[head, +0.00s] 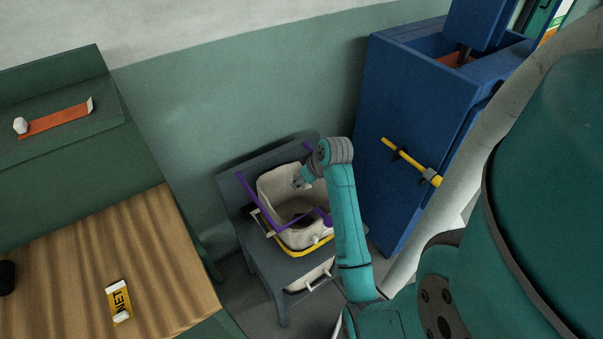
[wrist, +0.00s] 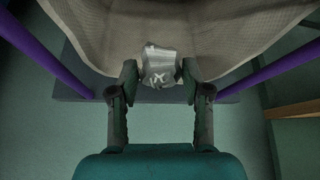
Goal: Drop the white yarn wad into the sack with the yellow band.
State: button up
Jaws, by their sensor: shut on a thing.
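The sack with the yellow band (head: 270,195) is cream-coloured and open at the top. Its yellow band (head: 292,250) shows near the bottom, and it stands on a dark grey stand between purple rods. In the wrist view the sack's pale cloth (wrist: 225,30) fills the top. My gripper (head: 303,183) is at the sack's mouth in the head view, small and partly hidden by my arm. In the wrist view my gripper (wrist: 160,74) is shut on the white yarn wad (wrist: 159,65), which looks greyish white with a dark X-like mark. Its exact height over the rim is unclear.
The grey stand (head: 262,265) has another pale item (head: 312,276) low on its front. A blue cabinet (head: 400,130) with a yellow bar (head: 410,162) stands close on the right. A wooden bench top (head: 90,265) is at left, with a yellow NET tag (head: 119,302).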

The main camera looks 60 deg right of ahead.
jog(key=shift+f, duration=1.25)
jog(key=o, duration=0.8)
jog(key=v, duration=1.2)
jog(key=shift+a, duration=0.1)
